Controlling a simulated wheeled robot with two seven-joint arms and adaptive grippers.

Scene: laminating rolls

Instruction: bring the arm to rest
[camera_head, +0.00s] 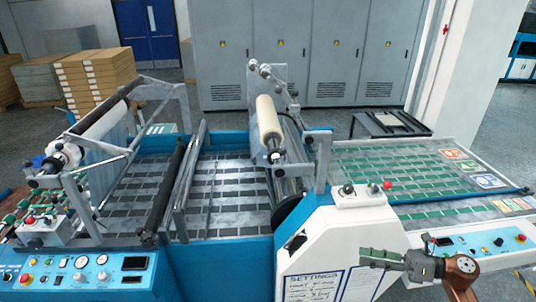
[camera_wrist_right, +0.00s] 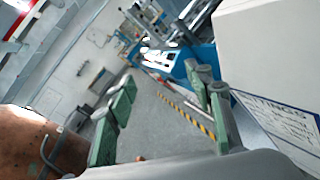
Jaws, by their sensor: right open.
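My right gripper (camera_head: 381,258) is in front of the white housing of the laminating machine (camera_head: 345,240), at the lower right of the head view. Its green-padded fingers point left and it holds nothing. In the right wrist view the right gripper (camera_wrist_right: 160,110) shows its fingers spread apart, with grey floor between them. My brown right wrist (camera_head: 462,268) is at the lower right edge. My left gripper cannot be made out in the head view.
A cream roll (camera_head: 268,118) sits on the machine's middle frame, and a white film roll (camera_head: 105,130) is at the left. A control panel (camera_head: 490,243) lies close to the right gripper. Stacked boxes (camera_head: 95,75) and grey cabinets (camera_head: 300,55) stand behind.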

